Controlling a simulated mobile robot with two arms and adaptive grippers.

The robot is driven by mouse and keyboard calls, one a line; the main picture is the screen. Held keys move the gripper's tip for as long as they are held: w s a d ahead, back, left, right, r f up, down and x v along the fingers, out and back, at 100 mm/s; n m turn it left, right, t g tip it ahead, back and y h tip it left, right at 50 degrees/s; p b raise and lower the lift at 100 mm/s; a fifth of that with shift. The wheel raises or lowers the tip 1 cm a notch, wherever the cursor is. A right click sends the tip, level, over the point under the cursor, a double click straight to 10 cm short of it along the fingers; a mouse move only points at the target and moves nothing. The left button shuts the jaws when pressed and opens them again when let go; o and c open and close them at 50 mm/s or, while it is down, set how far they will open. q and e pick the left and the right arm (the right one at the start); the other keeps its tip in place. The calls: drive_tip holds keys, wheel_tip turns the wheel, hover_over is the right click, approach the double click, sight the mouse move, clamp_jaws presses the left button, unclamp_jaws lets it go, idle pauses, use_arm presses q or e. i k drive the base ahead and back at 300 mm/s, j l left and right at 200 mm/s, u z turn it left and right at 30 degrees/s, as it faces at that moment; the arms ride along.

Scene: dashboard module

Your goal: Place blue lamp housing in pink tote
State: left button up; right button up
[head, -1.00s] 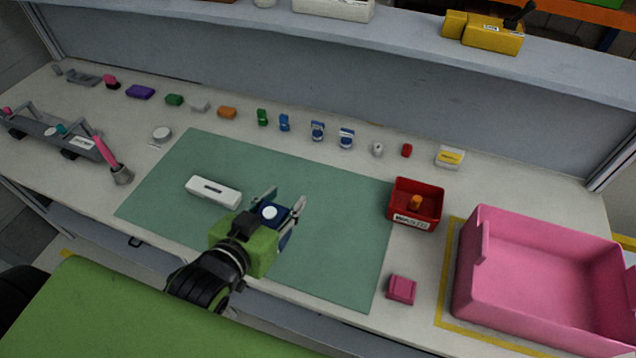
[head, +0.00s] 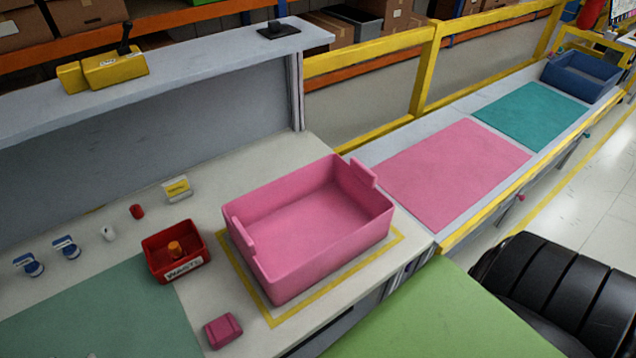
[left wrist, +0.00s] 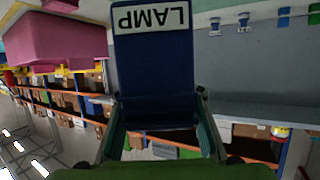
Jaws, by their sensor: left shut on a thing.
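The blue lamp housing (left wrist: 155,70), with a white LAMP label upside down in the picture, fills the middle of the left wrist view. My left gripper (left wrist: 158,108) is shut on it, one finger on each side. Neither shows in the head view. The pink tote (head: 262,277) stands on the bench in the middle of the head view, its visible inside empty. A pink tote (left wrist: 60,40) also shows at the upper left of the left wrist view, apart from the housing. My right gripper is in neither view.
A red waste bin (head: 170,270) with an orange part inside stands left of the tote. A small pink block (head: 222,330) lies in front of it. Yellow tape (head: 270,315) borders the tote. A pink mat (head: 455,170) lies clear on the surface to the right.

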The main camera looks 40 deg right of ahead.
sight(292, 244)
drive_tip(key=l, duration=0.6)
drive_tip(key=l+u, duration=0.1)
drive_tip(key=l, duration=1.05)
drive_tip(key=k+l+u, duration=0.1)
drive_tip(key=l, duration=0.5)
drive_tip(key=l+u, duration=0.1)
drive_tip(key=l, duration=0.5)
drive_tip(key=k+l, duration=0.15)
drive_tip(key=l, duration=0.4)
drive_tip(key=l+u, duration=0.1)
drive_tip(key=l, duration=0.5)
drive_tip(key=k+l, duration=0.15)
drive_tip(key=l, duration=0.45)
drive_tip(key=i+j, duration=0.1)
drive_tip(key=j, duration=0.15)
drive_tip(key=i+j, duration=0.15)
